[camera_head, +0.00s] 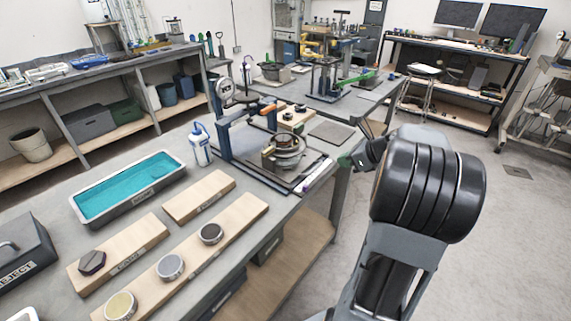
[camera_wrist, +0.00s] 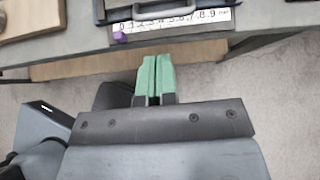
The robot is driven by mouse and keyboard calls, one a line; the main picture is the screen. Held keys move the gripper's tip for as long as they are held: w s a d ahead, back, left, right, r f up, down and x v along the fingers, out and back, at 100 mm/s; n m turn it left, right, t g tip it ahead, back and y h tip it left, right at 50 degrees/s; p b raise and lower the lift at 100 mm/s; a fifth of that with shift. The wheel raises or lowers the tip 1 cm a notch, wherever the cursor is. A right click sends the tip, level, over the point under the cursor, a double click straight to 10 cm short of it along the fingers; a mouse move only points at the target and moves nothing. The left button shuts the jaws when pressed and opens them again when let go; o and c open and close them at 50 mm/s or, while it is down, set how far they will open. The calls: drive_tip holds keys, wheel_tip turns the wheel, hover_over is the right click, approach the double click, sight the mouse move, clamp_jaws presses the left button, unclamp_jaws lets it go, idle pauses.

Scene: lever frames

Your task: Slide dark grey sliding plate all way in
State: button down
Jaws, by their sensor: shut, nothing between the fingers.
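A dark grey plate (camera_wrist: 118,14) with a grey bar handle (camera_wrist: 165,12) shows at the top edge of the wrist view, behind a white numbered scale (camera_wrist: 185,22). A small purple marker (camera_wrist: 120,36) sits at the scale's low end. In the head view, the fixture (camera_head: 262,176) stands at the bench's right edge, with the white scale (camera_head: 318,172) along its near right side. My gripper (camera_head: 347,160) is off that edge, to the right of the scale. Its green fingers (camera_wrist: 152,76) are shut, empty and apart from the handle. The plate's far end is out of the wrist view.
Round metal parts (camera_head: 284,150) sit on the fixture. A white bottle (camera_head: 200,144), a teal-lined tray (camera_head: 130,184) and wooden boards (camera_head: 200,196) are to its left. A flat grey pad (camera_head: 331,131) lies behind it. The floor right of the bench is open.

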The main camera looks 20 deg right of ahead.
sight(290, 146)
drive_tip(key=shift+d+b+x, duration=0.1)
drive_tip(key=shift+b+x, duration=0.8)
drive_tip(key=shift+x, duration=1.2)
drive_tip(key=shift+d+b+x, duration=0.15)
drive_tip(key=shift+b+x, duration=0.7)
drive_tip(key=shift+x, duration=1.2)
drive_tip(key=shift+w+a+f+p, duration=0.1)
drive_tip(key=shift+w+a+p, duration=1.35)
drive_tip(key=shift+w, duration=1.4)
drive_tip(key=shift+w+a+r+p, duration=0.1)
drive_tip(key=shift+w+a+p, duration=1.3)
drive_tip(key=shift+w, duration=1.4)
drive_tip(key=shift+w+a+f+p, duration=0.1)
drive_tip(key=shift+w+a+p, duration=1.3)
drive_tip(key=shift+w, duration=1.45)
drive_tip(key=shift+s+d+r, duration=0.4)
drive_tip(key=shift+s+r, duration=0.1)
drive_tip(key=shift+s, duration=0.4)
drive_tip(key=shift+s+d+r, duration=0.4)
drive_tip(key=shift+s+r, duration=0.1)
drive_tip(key=shift+s, duration=0.4)
drive_tip(key=shift+s+d+r, duration=0.4)
drive_tip(key=shift+s+r, duration=0.1)
drive_tip(key=shift+s, duration=0.4)
